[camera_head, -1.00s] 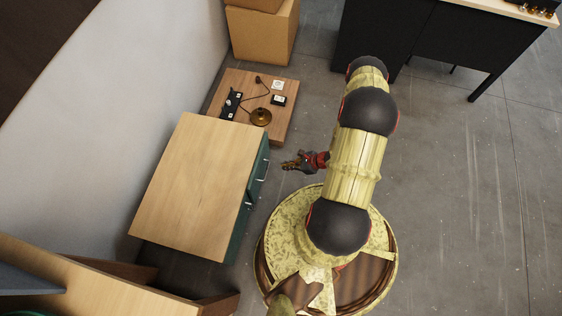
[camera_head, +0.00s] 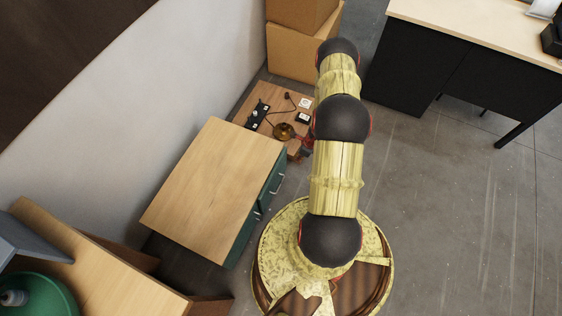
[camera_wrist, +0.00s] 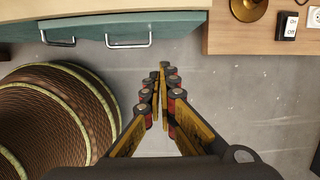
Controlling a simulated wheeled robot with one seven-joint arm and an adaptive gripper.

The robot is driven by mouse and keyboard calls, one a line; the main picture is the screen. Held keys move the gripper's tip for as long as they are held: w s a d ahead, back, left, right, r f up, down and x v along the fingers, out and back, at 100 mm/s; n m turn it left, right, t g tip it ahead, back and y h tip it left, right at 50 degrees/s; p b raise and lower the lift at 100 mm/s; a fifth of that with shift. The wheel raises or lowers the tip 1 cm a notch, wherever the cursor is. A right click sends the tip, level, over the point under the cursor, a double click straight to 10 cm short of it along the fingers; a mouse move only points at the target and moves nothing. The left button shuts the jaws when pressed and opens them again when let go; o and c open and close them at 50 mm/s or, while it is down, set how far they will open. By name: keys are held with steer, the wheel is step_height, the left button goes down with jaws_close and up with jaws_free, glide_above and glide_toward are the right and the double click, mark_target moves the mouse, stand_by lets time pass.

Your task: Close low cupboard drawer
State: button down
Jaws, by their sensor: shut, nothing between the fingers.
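The low cupboard (camera_head: 205,190) has a light wooden top and a dark green front (camera_head: 262,207) with two metal handles. In the wrist view the green front (camera_wrist: 165,20) crosses the upper left, with a wide handle (camera_wrist: 128,41) and a second one at its left. Whether a drawer stands slightly out is hard to tell. My gripper (camera_wrist: 161,72) is shut and empty, its fingertips together over bare floor, apart from the handles. In the head view my gripper (camera_head: 305,147) is partly hidden by my arm, near the cupboard's far front corner.
A low wooden board (camera_head: 273,95) beyond the cupboard holds a brass lamp base (camera_head: 283,131), a cord and small switches. Cardboard boxes (camera_head: 302,48) stand behind it. A black desk (camera_head: 455,60) is at the upper right. The floor on the right is clear.

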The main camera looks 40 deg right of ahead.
mark_target(281, 162)
steer(key=w+a+f+b, duration=0.2)
steer(key=w+f+b, duration=0.3)
steer(key=f, duration=0.4)
steer(key=shift+w+a+f, duration=0.2)
steer(key=shift+w+f, duration=0.15)
steer(key=shift+w, duration=0.1)
steer(key=shift+w, duration=0.1)
steer(key=shift+w+a, duration=0.25)
steer(key=shift+w, duration=0.3)
steer(key=shift+w+a, duration=0.2)
steer(key=shift+w, duration=0.3)
